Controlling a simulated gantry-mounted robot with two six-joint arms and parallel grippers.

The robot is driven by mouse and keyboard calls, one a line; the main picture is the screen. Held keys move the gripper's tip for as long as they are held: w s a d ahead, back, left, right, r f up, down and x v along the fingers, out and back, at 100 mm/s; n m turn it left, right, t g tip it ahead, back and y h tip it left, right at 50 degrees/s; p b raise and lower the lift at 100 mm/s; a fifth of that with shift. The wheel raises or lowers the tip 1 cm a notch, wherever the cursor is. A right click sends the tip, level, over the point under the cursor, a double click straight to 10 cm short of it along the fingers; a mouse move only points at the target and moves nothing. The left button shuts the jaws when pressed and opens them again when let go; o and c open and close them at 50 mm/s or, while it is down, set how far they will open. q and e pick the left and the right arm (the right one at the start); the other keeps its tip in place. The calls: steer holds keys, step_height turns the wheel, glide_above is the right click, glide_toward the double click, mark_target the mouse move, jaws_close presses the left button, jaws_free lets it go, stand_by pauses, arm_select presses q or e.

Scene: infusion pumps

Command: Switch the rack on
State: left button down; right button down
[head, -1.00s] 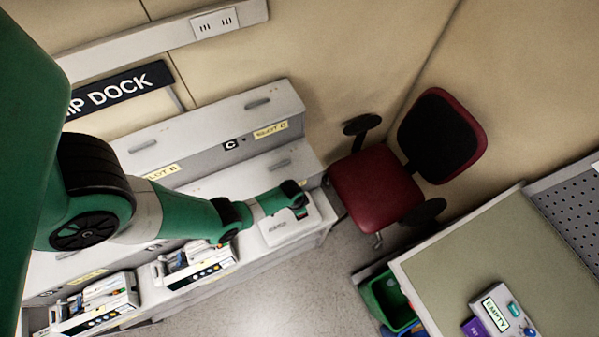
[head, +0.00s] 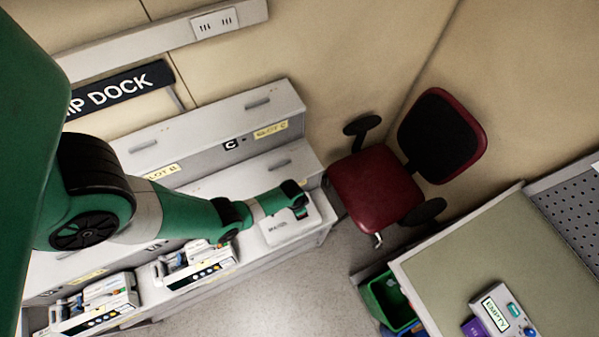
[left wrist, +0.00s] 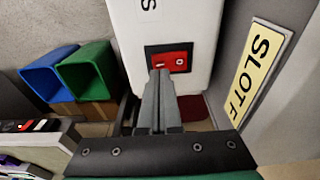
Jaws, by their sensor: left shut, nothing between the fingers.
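The pump dock rack (head: 215,113) runs along the wall in the head view, with slot labels on its steps. A white box (head: 283,232) stands at its right end. In the left wrist view the white box (left wrist: 195,22) carries a red rocker switch (left wrist: 172,58) marked I and 0. Which side is pressed in I cannot tell. My left gripper (left wrist: 160,75) is shut and empty, its tips at the switch's lower edge, overlapping it in view; contact is unclear. In the head view the left gripper (head: 300,211) is at the box. My right gripper is out of view.
Pumps (head: 197,267) sit on the rack's lower step. A red chair (head: 375,190) stands right of the rack. A table (head: 475,255) with a purple-and-white device (head: 497,312) is at lower right, near a green bin (head: 388,300). A SLOT F label (left wrist: 254,75) is beside the box.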

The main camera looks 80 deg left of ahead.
arm_select(q)
steer(key=shift+f+b, duration=0.85)
steer(key=shift+f, duration=0.05)
stand_by(0.8)
step_height(320, 180, up, 7)
steer(key=p, duration=0.7)
steer(key=shift+r, duration=0.1)
stand_by(0.3)
